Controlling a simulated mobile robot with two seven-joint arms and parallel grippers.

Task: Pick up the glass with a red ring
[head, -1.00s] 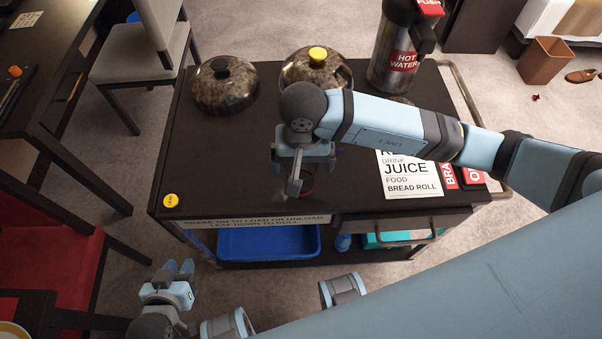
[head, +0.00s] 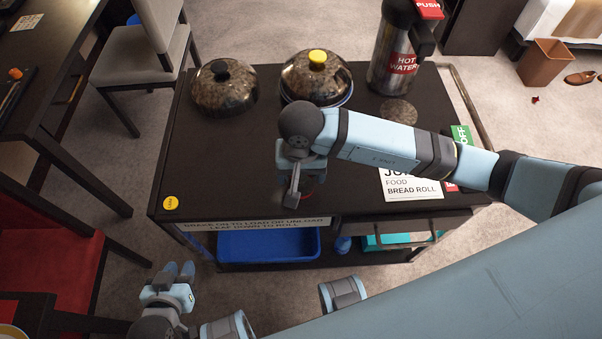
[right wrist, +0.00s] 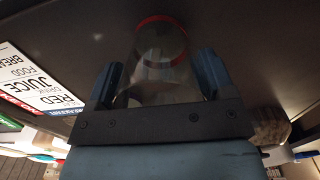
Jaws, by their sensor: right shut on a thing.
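The glass with a red ring is mostly hidden by my right gripper (head: 297,190) in the head view, where a bit of red shows beside the fingers. In the right wrist view the clear glass (right wrist: 158,88) stands between the two dark blue fingers, with its red ring (right wrist: 160,22) beyond the fingertips. My right gripper is shut on the glass, over the front part of the dark cart top (head: 235,175). My left gripper (head: 179,270) is low in front of the cart, apart from everything; its fingers are close together and any gap is unclear.
Two domed lids, one with a black knob (head: 223,92) and one with a yellow knob (head: 317,80), sit at the back of the cart. A hot water flask (head: 399,50) stands at the back right. A white sign (head: 410,188) lies right of the gripper.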

